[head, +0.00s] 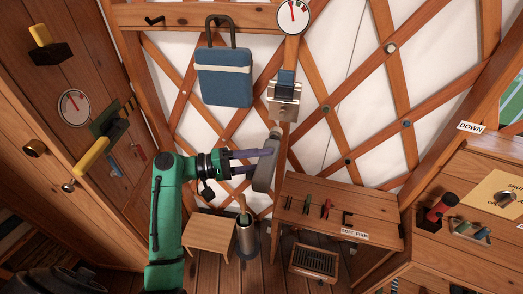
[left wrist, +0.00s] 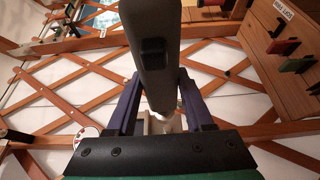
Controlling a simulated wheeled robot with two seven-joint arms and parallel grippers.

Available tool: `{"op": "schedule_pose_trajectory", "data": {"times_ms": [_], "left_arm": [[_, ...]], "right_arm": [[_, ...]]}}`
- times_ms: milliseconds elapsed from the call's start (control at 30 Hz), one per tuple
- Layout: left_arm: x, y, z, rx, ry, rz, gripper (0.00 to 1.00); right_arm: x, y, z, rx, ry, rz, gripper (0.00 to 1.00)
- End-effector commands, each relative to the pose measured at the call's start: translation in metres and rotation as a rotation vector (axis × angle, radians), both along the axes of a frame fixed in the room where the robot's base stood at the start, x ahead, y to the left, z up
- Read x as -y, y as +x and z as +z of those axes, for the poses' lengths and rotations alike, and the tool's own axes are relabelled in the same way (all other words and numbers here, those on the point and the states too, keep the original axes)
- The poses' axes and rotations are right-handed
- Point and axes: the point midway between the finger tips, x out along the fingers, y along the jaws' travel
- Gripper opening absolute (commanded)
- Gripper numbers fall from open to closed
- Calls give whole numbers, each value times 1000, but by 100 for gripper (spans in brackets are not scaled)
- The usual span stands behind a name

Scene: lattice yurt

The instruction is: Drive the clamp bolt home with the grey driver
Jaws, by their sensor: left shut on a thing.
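The grey driver (head: 263,175) is held between the fingers of my left gripper (head: 268,153). It stands slightly tilted, its upper end just below a silver clamp (head: 285,101) on a wooden post, with a blue band above the clamp. A small gap seems to show between driver and clamp. In the left wrist view the driver's dark grey body (left wrist: 157,45), with a black button, runs between the two purple fingers (left wrist: 160,105). The clamp bolt cannot be made out in either view. My right gripper is out of view.
A blue case (head: 225,80) hangs left of the clamp, and a round gauge (head: 293,16) sits above. Below right is a wooden bench (head: 375,220) with several small tools. A small stool (head: 211,235) and a metal canister (head: 246,236) stand below my arm.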

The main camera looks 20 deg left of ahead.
Motion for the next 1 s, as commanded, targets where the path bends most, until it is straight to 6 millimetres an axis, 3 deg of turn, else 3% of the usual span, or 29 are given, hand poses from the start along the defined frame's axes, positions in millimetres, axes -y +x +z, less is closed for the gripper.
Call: {"op": "schedule_pose_trajectory", "data": {"times_ms": [133, 367, 1000], "left_arm": [[1, 0, 0, 3, -1, -1, 0], [-1, 4, -1, 8, -2, 3, 0], [-8, 72, -2, 7, 0, 3, 0]], "right_arm": [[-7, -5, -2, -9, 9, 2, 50], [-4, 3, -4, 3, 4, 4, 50], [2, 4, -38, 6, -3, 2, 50]]}}
